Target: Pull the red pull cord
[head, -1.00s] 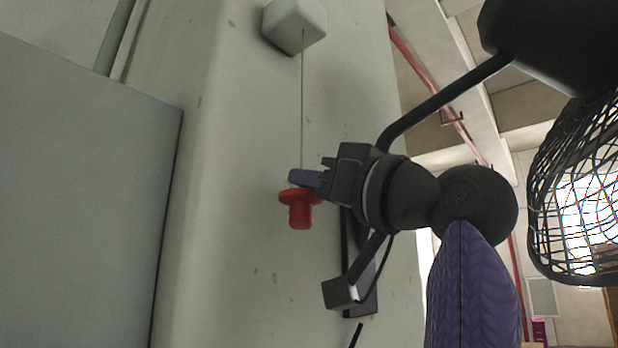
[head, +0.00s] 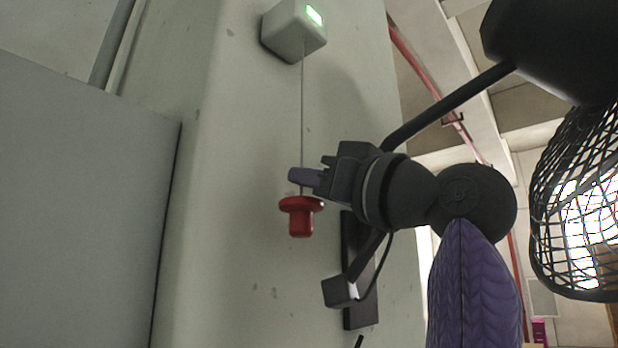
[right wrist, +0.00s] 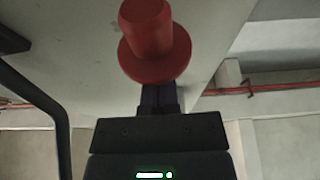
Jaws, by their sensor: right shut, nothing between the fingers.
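The red pull cord handle (head: 301,217) hangs upright on a thin cord (head: 302,110) from a pale switch box (head: 293,30) on the pillar. A green light (head: 314,15) glows on the box. My right gripper (head: 297,177) is shut at the cord just above the handle's flange. Whether its fingers touch the cord or handle is hard to tell. In the right wrist view the red handle (right wrist: 152,42) stands just beyond the closed fingertips (right wrist: 159,97), its flange towards them. My left gripper is not in view.
A fan with a wire cage (head: 580,205) is at the right, its black bracket arm (head: 450,103) reaching the pillar behind my right wrist. A grey panel (head: 85,210) fills the left. The pillar face (head: 240,250) below the handle is clear.

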